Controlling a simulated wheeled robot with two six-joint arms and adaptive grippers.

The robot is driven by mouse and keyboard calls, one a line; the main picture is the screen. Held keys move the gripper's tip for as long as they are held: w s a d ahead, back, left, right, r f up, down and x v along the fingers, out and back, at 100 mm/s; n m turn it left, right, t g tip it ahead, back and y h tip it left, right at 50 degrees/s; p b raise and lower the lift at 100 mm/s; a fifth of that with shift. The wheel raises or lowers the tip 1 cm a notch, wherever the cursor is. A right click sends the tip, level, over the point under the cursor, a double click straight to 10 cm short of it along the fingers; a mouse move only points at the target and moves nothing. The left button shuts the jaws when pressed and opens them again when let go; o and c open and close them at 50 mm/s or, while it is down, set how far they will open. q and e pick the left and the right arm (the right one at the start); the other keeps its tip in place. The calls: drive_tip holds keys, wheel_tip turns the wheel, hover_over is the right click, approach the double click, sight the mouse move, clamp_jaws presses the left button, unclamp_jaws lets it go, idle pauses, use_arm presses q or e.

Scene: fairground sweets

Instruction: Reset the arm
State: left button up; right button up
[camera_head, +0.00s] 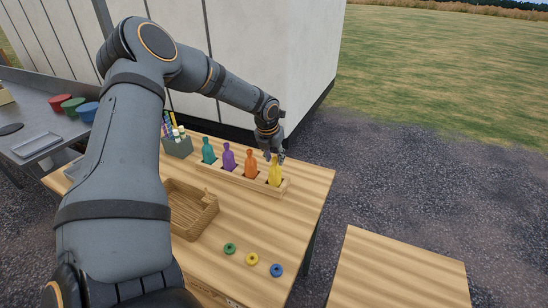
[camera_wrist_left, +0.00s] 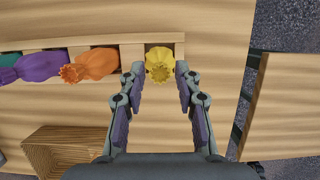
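My left arm stretches from the lower left across the table. My right gripper is not in view.
A wooden basket (camera_head: 190,208) and green (camera_head: 229,248), yellow (camera_head: 252,259) and blue (camera_head: 276,270) rings lie nearer. Another table (camera_head: 400,275) is at right.

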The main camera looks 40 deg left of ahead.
use_arm(q)
drive_tip(key=c, duration=0.4)
drive_tip(key=o, duration=0.7)
drive_tip(key=shift+r, duration=0.1)
drive_tip(key=shift+r+p, duration=1.75)
drive_tip(key=shift+r, duration=0.75)
drive_tip(key=shift+f, duration=0.1)
